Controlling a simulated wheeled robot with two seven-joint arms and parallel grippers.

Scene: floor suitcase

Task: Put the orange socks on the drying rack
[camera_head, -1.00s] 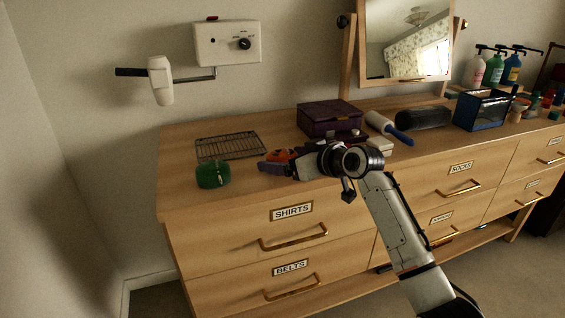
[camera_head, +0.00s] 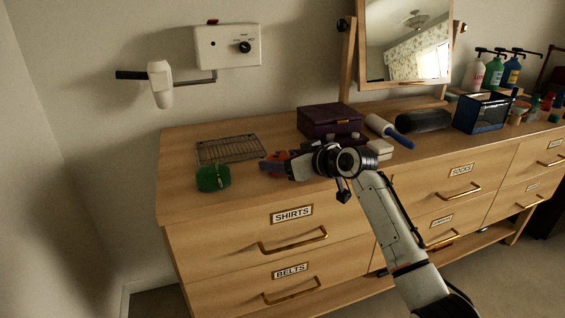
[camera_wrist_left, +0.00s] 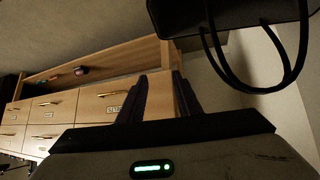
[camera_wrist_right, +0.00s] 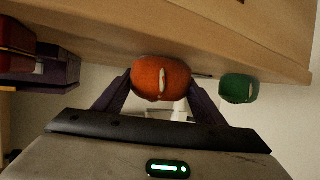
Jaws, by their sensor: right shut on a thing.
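The orange socks (camera_wrist_right: 161,78), a rolled ball with a pale label, sit between the two fingers of my right gripper (camera_wrist_right: 160,92), which is shut on them. In the head view my right gripper (camera_head: 272,165) is over the dresser top near its front edge, and the socks (camera_head: 279,154) are mostly hidden by it. I cannot tell if they touch the wood. The drying rack (camera_head: 230,149), a flat wire grid, lies on the dresser to the left of the gripper. My left gripper (camera_wrist_left: 158,98) is open and empty, low in front of the dresser.
A green sock ball (camera_head: 213,178) lies in front of the rack; it also shows in the right wrist view (camera_wrist_right: 238,88). A hairdryer (camera_head: 160,85) hangs on the wall.

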